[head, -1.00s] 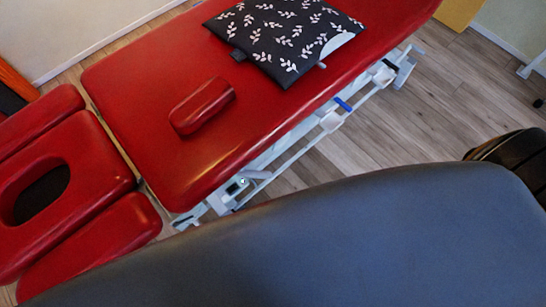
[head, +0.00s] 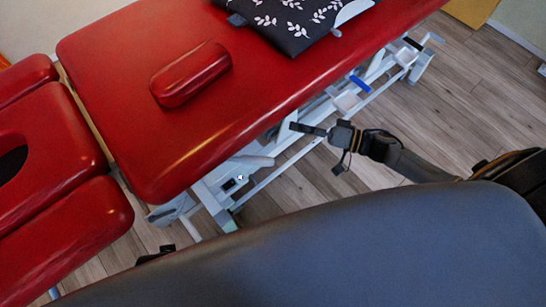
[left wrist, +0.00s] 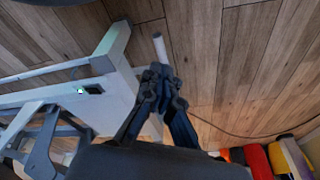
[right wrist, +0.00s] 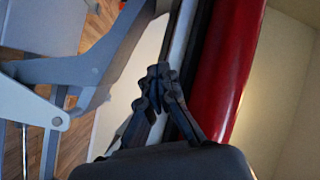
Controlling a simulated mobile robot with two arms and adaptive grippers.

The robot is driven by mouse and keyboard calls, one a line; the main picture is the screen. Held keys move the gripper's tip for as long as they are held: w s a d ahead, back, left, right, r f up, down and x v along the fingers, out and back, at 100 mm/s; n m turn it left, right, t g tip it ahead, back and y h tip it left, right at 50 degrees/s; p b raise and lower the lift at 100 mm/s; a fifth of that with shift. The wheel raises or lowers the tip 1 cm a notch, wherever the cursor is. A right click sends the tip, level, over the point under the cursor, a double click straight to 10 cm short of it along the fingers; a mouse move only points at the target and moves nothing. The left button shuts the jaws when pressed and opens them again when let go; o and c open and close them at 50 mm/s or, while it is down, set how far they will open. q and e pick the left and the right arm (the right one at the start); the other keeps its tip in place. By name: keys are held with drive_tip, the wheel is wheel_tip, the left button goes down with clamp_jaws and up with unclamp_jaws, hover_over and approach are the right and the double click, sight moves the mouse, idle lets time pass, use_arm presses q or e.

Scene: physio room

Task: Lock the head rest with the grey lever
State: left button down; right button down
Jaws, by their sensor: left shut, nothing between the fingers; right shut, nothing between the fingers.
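The red head rest (head: 70,130), in several padded parts with a face opening, is at the left of the head view, beside the red couch top (head: 130,60). A pale grey rod (left wrist: 160,46), possibly the grey lever, stands just beyond my left gripper (left wrist: 158,70) in the left wrist view. The left gripper is shut and empty; I cannot tell if it touches the rod. In the head view only a dark bit of it shows. My right gripper (head: 294,127) is shut and empty beside the couch's near edge. It also shows in the right wrist view (right wrist: 158,70).
A black leaf-patterned pillow (head: 285,22) and a small red bolster (head: 190,75) lie on the couch. The white frame (head: 215,195) runs below it, with a blue-ended handle (head: 360,84). Wooden floor (head: 450,100) is clear at right. A grey surface blocks the lower head view.

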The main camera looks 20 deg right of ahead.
sight(245, 160)
use_arm(q)
drive_tip(key=shift+w+r, duration=0.3)
drive_tip(key=shift+r, duration=0.35)
use_arm(e)
drive_tip(key=s+r+n+g+y, duration=0.1)
drive_tip(key=s+r+g+y, duration=0.2)
drive_tip(key=s+g, duration=0.3)
drive_tip(key=shift+s+d+g, duration=0.15)
drive_tip(key=shift+s+g, duration=0.2)
drive_tip(key=shift+g, duration=0.35)
